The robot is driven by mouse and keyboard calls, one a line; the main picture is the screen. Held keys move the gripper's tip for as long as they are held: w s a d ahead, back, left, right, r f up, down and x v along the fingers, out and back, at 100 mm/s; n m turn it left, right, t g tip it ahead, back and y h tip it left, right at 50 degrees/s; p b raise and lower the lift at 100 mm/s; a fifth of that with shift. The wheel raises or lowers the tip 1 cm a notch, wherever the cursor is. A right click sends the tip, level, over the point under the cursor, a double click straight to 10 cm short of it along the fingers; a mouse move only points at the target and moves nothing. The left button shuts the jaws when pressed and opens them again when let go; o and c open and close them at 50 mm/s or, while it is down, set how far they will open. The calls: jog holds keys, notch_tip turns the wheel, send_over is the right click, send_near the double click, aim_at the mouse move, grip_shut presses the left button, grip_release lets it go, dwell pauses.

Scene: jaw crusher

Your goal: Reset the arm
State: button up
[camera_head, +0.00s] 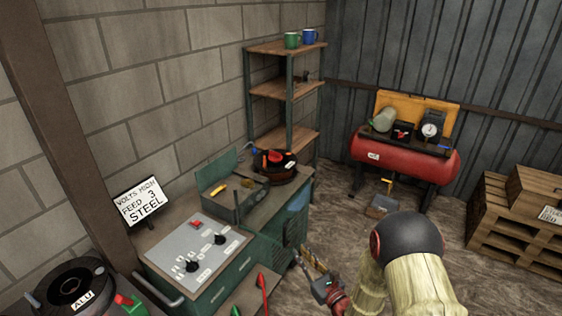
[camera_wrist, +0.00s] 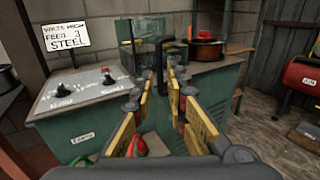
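My arm reaches in from the bottom right of the head view, and my gripper (camera_head: 312,266) hangs in front of the green workbench (camera_head: 232,279). In the wrist view my gripper (camera_wrist: 165,82) shows two yellow-padded fingers with a gap between them. The bench front stands beyond the fingertips. The wrist view also shows the grey control panel (camera_wrist: 84,91) to the left of the fingers.
A sign reading "VOLTS HIGH FEED 3 STEEL" (camera_head: 140,200) stands behind the panel. A spool marked ALU (camera_head: 70,285) is at lower left. A red compressor (camera_head: 400,158) stands at the back, and wooden crates (camera_head: 515,235) at right. Open floor lies between.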

jog(key=s+a+f+n+g+y, duration=0.3)
jog(key=s+a+n+g+y, duration=0.4)
jog(key=s+a, duration=0.4)
jog(key=s+a+r+n+g+h, duration=0.2)
jog(key=s+r+n+g, duration=0.3)
jog(key=s+n+g, duration=0.65)
jog(key=s+d+r+n+t+h, duration=0.1)
jog(key=s+d+r+n+h, duration=0.35)
jog(key=d, duration=0.25)
jog(key=s+d+r+n+t+h, duration=0.1)
jog(key=s+d+r+n+h, duration=0.4)
jog(key=d, duration=0.3)
jog(key=s+d+r+n+t+h, duration=0.1)
jog(key=d+r+n+t+h, duration=0.2)
jog(key=r, duration=1)
jog(key=d+t, duration=0.2)
jog(key=shift+s+r+t, duration=0.15)
jog(key=shift+r+t, duration=0.15)
jog(key=shift+t, duration=0.05)
